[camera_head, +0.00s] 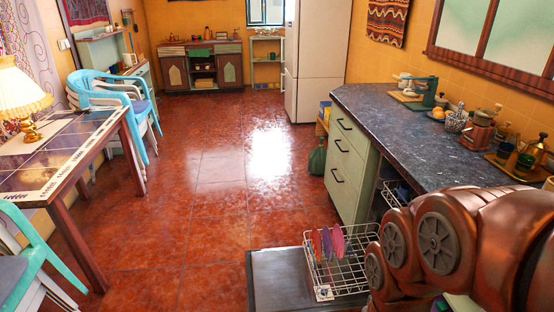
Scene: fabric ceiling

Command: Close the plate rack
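The plate rack (352,287) is a white wire basket at the lower middle of the head view. It is pulled out over a dark, flat open door (275,280). Several colored plates (327,242), pink, purple and orange, stand upright in it. Its right part is hidden behind my copper-colored arm, which fills the lower right corner. Another white wire rack (390,192) shows partly under the counter, behind the arm. My gripper is not visible in this view.
A dark counter (410,125) runs along the right with pale drawers (347,165). It carries a green appliance (422,92), jars and a tray. A table (60,155) with a lamp (20,98) and blue chairs (115,95) stand left. The red floor (200,210) between is clear.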

